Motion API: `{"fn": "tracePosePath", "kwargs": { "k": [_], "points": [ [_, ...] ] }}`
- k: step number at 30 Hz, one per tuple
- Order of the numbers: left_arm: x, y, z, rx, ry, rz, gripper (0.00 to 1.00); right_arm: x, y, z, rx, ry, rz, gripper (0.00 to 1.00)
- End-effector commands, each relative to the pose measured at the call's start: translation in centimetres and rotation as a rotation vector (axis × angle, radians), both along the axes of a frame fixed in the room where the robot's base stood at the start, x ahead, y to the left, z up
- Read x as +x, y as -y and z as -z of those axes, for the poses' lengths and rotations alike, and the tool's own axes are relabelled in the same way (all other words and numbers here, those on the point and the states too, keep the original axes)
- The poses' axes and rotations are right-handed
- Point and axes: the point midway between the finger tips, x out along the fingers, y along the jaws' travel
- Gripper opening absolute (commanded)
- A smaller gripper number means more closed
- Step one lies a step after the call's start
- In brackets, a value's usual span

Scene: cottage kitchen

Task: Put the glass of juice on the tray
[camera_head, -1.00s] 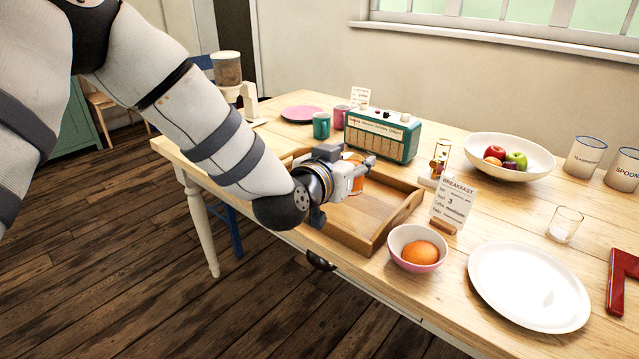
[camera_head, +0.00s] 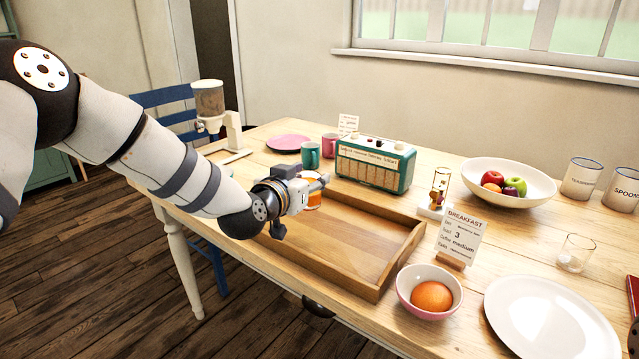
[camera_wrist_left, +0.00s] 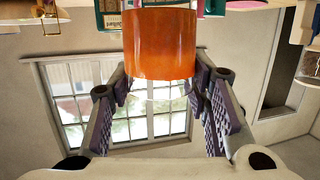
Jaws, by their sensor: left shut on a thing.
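The glass of juice (camera_head: 313,194), filled with orange liquid, is held in my left gripper (camera_head: 316,184). It also shows large in the left wrist view (camera_wrist_left: 160,45), between the two fingers (camera_wrist_left: 162,88). My left gripper is shut on it, and the gripper hides part of it in the head view. The wooden tray (camera_head: 350,250) lies on the table, its floor bare where I see it. The glass shows over the tray's far side, near the back rim; I cannot tell its height above it. My right gripper is not in view.
A green radio (camera_head: 374,165) and two mugs (camera_head: 310,156) stand behind the tray. An hourglass (camera_head: 438,188), a breakfast card (camera_head: 458,236) and a pink bowl with an orange fruit (camera_head: 430,291) stand to its right. A cereal dispenser (camera_head: 211,105) stands at the left end.

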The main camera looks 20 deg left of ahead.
Motion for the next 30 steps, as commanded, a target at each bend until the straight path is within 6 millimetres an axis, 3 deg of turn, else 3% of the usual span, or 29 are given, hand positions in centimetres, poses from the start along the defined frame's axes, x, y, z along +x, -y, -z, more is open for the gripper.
{"fn": "tracePosePath", "kwargs": {
  "k": [1,4,14,21,30],
  "points": [
    [0.7,-0.6,1.8,0.0,-0.011,-0.002,0.07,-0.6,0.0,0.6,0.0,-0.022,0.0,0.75],
    [1.8,-1.5,3.6,0.0,-0.011,-0.002,0.07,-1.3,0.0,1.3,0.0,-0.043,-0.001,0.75],
    [3.7,-2.9,5.8,-0.001,-0.001,0.0,0.07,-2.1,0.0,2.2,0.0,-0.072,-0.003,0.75],
    [4.0,-3.1,9.2,0.0,-0.004,0.0,0.07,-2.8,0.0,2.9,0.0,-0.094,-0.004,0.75],
    [4.0,-3.1,9.1,0.001,0.001,0.0,0.07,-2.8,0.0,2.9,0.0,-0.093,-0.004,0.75]
  ]
}}
